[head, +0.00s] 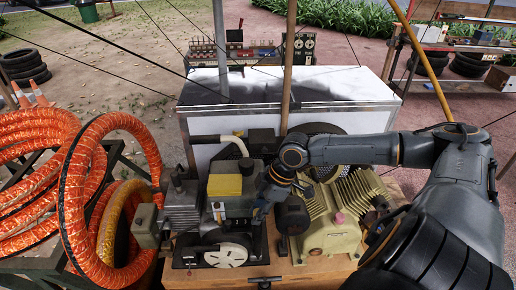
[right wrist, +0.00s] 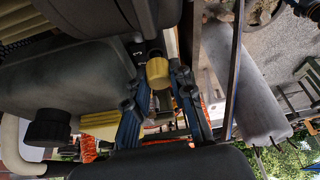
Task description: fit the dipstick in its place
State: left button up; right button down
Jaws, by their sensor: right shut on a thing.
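My right gripper (head: 260,208) reaches in from the right, between the grey engine with the yellow top (head: 226,186) and the cream finned compressor (head: 328,232). In the right wrist view its two blue fingers (right wrist: 160,90) close around a small yellow piece (right wrist: 157,72), which appears to be the dipstick's head. The rest of the dipstick cannot be made out, and its seat is hidden. A dark rounded machine body (right wrist: 65,82) fills the left of the wrist view, close to the fingers. My left gripper is not in view.
Coiled orange hoses (head: 120,135) hang at the left. A white chest (head: 330,90) stands behind the cart's wooden deck (head: 310,270). A pole (head: 288,75) rises behind the engine and compressor. Machinery crowds my right gripper on both sides.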

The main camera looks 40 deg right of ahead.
jog(key=shift+f, duration=0.8)
jog(key=shift+r+m+p, duration=0.2)
jog(key=shift+m+p, duration=0.1)
jog(key=shift+p, duration=0.1)
jog(key=shift+m+t+p, duration=0.3)
jog(key=shift+m+p, duration=0.4)
jog(key=shift+p, duration=0.1)
jog(key=shift+f+m+h, duration=0.15)
jog(key=shift+m+h, duration=0.25)
